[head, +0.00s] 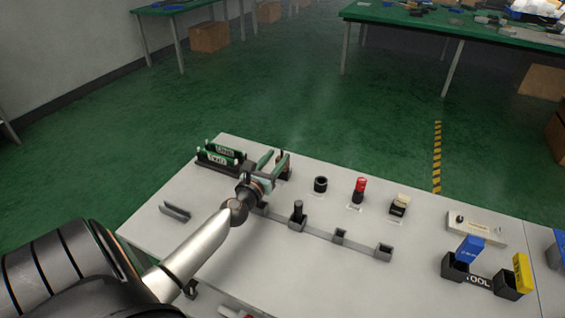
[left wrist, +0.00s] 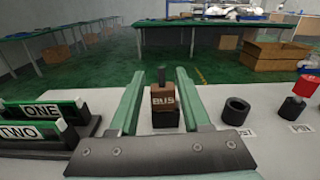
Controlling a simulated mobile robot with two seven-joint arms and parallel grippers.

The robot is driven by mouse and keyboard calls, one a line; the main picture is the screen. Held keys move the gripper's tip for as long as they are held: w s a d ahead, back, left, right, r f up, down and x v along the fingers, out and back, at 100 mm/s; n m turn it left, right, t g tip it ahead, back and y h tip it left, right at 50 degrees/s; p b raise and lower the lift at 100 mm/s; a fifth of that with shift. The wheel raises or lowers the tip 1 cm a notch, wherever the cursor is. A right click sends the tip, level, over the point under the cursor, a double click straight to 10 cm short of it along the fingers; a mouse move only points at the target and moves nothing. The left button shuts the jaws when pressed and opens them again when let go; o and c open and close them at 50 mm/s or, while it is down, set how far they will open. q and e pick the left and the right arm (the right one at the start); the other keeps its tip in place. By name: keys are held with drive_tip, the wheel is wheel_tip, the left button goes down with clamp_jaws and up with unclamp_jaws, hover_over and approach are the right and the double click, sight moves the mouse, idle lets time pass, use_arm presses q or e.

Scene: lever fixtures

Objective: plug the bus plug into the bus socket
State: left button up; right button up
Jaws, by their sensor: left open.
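A brown block marked BUS (left wrist: 165,100) with a dark stem on top stands upright on the table; I take it to be the bus plug. In the head view it is mostly hidden behind my left gripper (head: 277,157). My left gripper is open, and in the left wrist view its two fingers (left wrist: 160,75) show on either side of the block. I cannot tell whether they touch it. No socket marked BUS can be made out. A grey rail with square sockets (head: 340,236) lies nearer on the table. My right gripper is not in view.
Green modules ONE and TWO (left wrist: 35,131) stand left of the gripper. A black ring (head: 320,184), a red-topped peg (head: 360,188) and a pale-topped block (head: 399,206) stand to the right. A black TOOL holder (head: 480,279) is at the lower right.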

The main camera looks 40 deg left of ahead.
sight(282, 152)
use_arm(q)
drive_tip(key=shift+x, duration=1.75)
drive_tip(key=shift+c, duration=0.4)
clamp_jaws()
